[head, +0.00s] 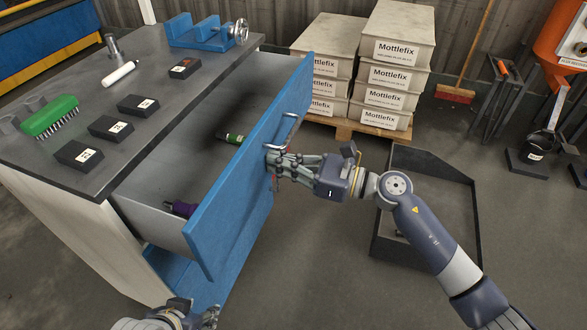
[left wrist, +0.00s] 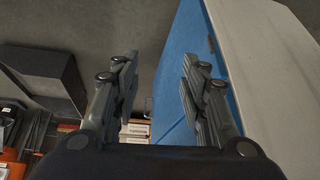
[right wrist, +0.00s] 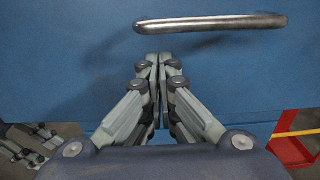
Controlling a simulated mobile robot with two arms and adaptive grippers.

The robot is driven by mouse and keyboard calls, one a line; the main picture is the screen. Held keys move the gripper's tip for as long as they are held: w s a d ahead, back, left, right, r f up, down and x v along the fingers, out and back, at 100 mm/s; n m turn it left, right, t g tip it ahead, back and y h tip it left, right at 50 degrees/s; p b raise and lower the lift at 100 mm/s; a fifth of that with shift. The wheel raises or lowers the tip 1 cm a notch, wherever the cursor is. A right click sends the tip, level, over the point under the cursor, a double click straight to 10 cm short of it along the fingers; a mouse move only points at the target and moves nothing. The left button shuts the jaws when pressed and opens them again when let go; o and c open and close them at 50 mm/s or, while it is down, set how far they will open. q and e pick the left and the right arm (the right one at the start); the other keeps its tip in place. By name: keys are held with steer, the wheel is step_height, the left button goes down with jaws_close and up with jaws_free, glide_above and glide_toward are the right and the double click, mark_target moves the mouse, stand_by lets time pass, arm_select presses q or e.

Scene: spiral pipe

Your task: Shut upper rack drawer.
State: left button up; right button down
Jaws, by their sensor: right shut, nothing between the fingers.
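The upper rack drawer is pulled far out of the cabinet, and its blue front (head: 235,180) faces right in the head view. A green item (head: 231,138) and a purple item (head: 181,208) lie inside it. The metal handle (head: 284,128) is on the blue front and also shows in the right wrist view (right wrist: 210,23). My right gripper (head: 270,164) is shut and empty, its fingertips at the blue front just below the handle; whether they touch it is hard to tell. My left gripper (left wrist: 158,80) is open and empty, low beside the cabinet.
The grey cabinet top (head: 165,90) holds black blocks, a green brush (head: 50,117) and a blue vise (head: 205,33). Stacked Mottlefix boxes (head: 388,75) stand behind on a pallet. A dark open bin (head: 427,163) sits on the floor behind my right arm.

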mark_target(220, 165)
steer(key=b+x, duration=0.1)
steer(key=x, duration=0.8)
steer(key=b+x, duration=0.1)
steer(key=x, duration=0.5)
steer(key=shift+a+f+b, duration=0.1)
steer(key=shift+a+b, duration=0.1)
steer(key=shift+b, duration=0.1)
arm_select(q)
steer(key=w+d+r+t+h, duration=0.2)
steer(key=w+d+r+t, duration=0.2)
steer(key=w+r+t, duration=0.3)
steer(key=shift+w+r+m+t, duration=0.35)
steer(key=shift+w+r, duration=0.75)
steer(key=shift+w, duration=1.25)
arm_select(e)
steer(key=shift+w, duration=0.1)
steer(key=shift+r, duration=0.25)
